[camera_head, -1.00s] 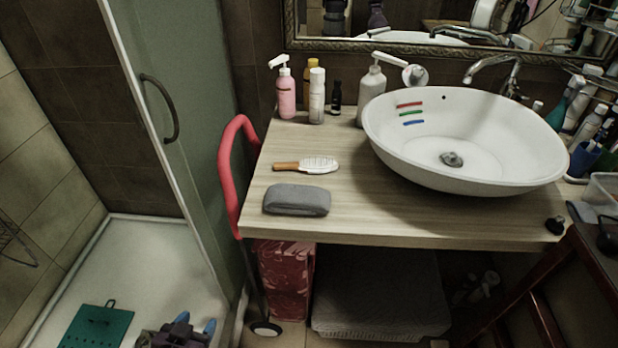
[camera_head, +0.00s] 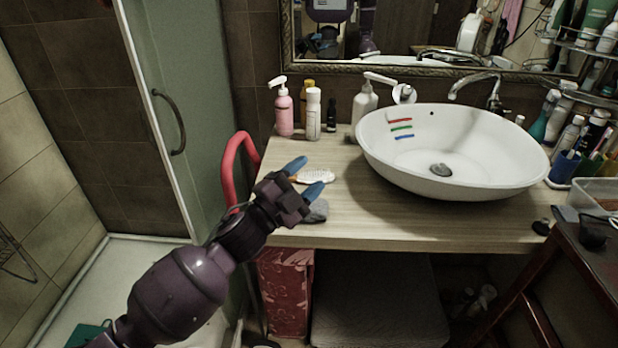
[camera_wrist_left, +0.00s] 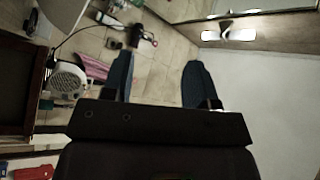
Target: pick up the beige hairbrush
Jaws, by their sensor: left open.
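The hairbrush (camera_head: 316,176) lies on the wooden counter, left of the basin. Its pale bristle head shows, while most of its brown handle is hidden behind my left gripper (camera_head: 303,176). That gripper has two blue fingers spread apart with nothing between them. In the head view it overlaps the brush's handle end, and I cannot tell its height above the counter. The left wrist view shows the same spread, empty fingers (camera_wrist_left: 160,75), with tiled floor and room beyond them. The brush does not show there. My right gripper is not in view.
A grey pouch (camera_head: 318,211) lies in front of the brush, partly hidden by my gripper. A pink pump bottle (camera_head: 284,111) and a white bottle (camera_head: 313,114) stand behind. The white basin (camera_head: 455,165) is to the right. A red rail (camera_head: 230,160) stands at the counter's left edge.

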